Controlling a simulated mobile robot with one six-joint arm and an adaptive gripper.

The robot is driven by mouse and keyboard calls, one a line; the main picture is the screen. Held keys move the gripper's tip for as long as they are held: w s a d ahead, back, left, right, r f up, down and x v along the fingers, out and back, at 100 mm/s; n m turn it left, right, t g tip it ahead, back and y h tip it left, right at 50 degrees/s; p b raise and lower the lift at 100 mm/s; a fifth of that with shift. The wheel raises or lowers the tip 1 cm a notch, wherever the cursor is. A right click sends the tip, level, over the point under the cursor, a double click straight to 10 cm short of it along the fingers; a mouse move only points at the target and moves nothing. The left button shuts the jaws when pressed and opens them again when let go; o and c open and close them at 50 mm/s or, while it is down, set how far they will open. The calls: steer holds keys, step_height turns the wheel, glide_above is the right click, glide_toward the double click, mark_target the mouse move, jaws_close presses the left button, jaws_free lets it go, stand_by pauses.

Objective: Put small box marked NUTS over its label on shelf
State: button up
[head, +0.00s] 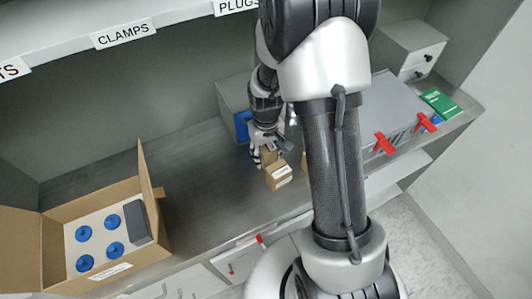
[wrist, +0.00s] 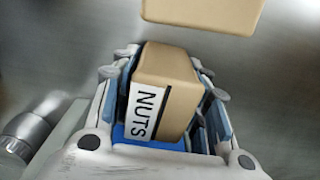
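The small tan box marked NUTS (wrist: 168,88) sits between the fingers of my gripper (wrist: 163,80) in the wrist view, its white label facing left. The fingers lie close along both its sides, and I see no clear gap. In the head view my gripper (head: 266,152) is over the dark bench, with a small tan box (head: 278,174) at its fingertips. The shelf edge (head: 70,46) above carries a label ending in TS (head: 10,70), cut off by the picture's left edge. Labels CLAMPS (head: 123,33) and PLUGS (head: 236,5) follow to its right.
Another tan box (wrist: 205,12) lies just past my fingertips. An open carton (head: 105,232) with blue round parts stands at left on the bench (head: 195,185). A grey case with red latches (head: 385,143) and a green box (head: 438,101) are at right. My arm hides the middle.

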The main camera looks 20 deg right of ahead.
steer(key=o, duration=0.4)
